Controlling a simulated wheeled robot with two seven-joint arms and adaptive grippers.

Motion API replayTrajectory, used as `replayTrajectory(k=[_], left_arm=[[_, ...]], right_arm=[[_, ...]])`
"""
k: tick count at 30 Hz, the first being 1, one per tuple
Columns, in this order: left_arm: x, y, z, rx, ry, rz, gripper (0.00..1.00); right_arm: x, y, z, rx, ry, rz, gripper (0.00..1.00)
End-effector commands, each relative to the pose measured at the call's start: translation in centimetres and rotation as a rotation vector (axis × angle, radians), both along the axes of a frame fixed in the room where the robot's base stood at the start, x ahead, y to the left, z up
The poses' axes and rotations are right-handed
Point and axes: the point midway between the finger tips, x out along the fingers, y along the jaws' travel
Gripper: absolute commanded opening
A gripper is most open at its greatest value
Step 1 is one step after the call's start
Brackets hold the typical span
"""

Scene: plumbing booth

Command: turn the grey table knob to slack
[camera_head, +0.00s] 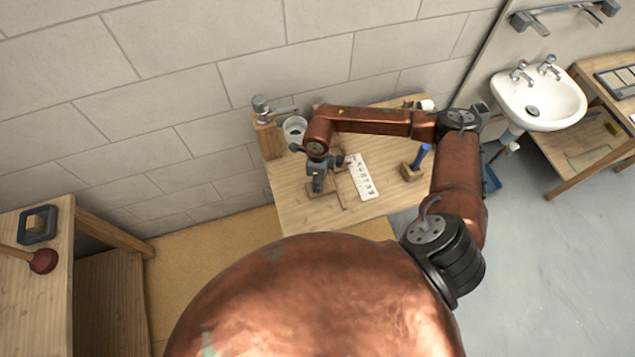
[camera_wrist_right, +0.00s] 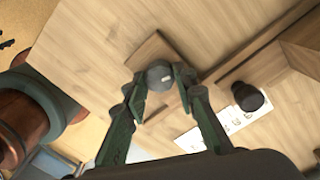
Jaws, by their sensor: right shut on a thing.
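The grey table knob (camera_wrist_right: 159,74) sits on a small wooden base (camera_wrist_right: 152,50) on the wooden table in the right wrist view. My right gripper (camera_wrist_right: 160,92) has its two dark green fingers on either side of the knob, shut on it. A small pale mark shows on the knob's top. In the head view my right gripper (camera_head: 318,185) reaches down over the table and covers most of the knob. My left gripper is in neither view.
A white marked card (camera_head: 362,177) lies beside the gripper, with a black knob (camera_wrist_right: 248,97) near it. A sink (camera_head: 540,100) is at right.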

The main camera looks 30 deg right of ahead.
Motion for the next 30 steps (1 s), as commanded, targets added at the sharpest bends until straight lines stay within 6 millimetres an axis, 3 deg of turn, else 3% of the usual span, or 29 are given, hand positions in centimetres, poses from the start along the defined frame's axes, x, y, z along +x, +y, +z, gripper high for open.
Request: replayTrajectory(k=[13, 30], left_arm=[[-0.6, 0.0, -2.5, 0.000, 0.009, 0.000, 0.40], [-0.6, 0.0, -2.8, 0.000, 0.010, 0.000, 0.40]], right_arm=[[0.1, 0.0, -0.1, -0.001, -0.001, 0.278, 0.01], [0.0, -0.1, 0.0, -0.001, 0.000, 0.342, 0.01]])
